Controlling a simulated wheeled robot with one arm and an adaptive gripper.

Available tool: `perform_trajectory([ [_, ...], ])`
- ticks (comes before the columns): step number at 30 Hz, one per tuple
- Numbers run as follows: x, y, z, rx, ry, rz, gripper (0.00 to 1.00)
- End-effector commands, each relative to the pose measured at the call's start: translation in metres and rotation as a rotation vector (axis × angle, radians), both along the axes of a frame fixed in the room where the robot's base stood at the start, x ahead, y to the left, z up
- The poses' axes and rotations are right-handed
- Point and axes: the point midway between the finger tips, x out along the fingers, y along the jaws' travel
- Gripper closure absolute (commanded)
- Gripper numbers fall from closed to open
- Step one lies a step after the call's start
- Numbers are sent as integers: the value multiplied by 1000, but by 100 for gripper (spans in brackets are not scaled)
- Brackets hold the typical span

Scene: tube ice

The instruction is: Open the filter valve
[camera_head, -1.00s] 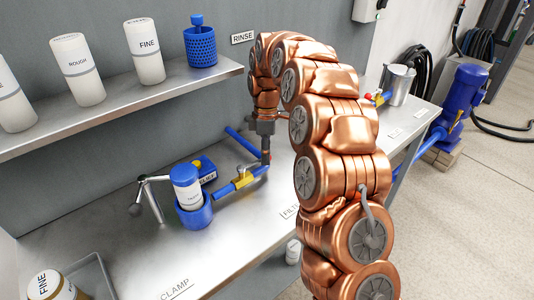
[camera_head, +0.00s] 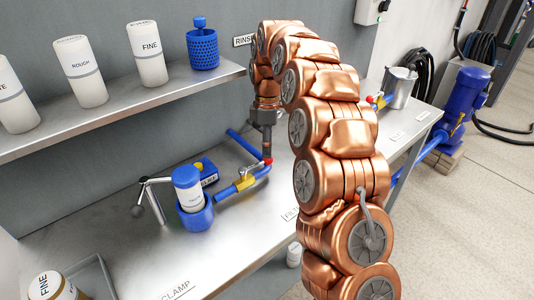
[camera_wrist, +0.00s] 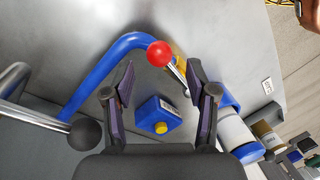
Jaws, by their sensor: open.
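The filter valve is a yellow body (camera_head: 245,182) on a blue pipe on the steel bench, with a thin metal lever ending in a red ball (camera_head: 268,162). In the wrist view the red ball (camera_wrist: 160,53) and the metal lever (camera_wrist: 178,72) show between and just beyond my fingertips, with part of the yellow valve body behind them. My gripper (camera_head: 267,148) points down just above the red ball. In the wrist view my gripper (camera_wrist: 161,68) is open, fingers on either side of the ball's line, with nothing held. Contact with the ball cannot be told.
A blue filter housing (camera_head: 195,215) holding a white cartridge (camera_head: 189,195) stands left of the valve, beside a clamp lever with a dark ball (camera_head: 138,211). A blue box with a yellow button (camera_wrist: 160,127) lies behind. A shelf (camera_head: 120,108) with white cartridges overhangs the bench.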

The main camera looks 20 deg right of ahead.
Motion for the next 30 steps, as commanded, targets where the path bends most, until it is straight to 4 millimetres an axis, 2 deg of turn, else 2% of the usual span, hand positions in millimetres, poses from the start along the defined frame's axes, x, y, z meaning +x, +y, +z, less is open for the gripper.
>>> perform_trajectory([
  [4, 4, -1, 18, 0, -3, 0, 43],
  [12, 7, -2, 35, 0, 0, 1, 43],
  [23, 7, -2, 38, 0, 1, 1, 43],
  [30, -1, 1, 43, -2, 1, -20, 66],
])
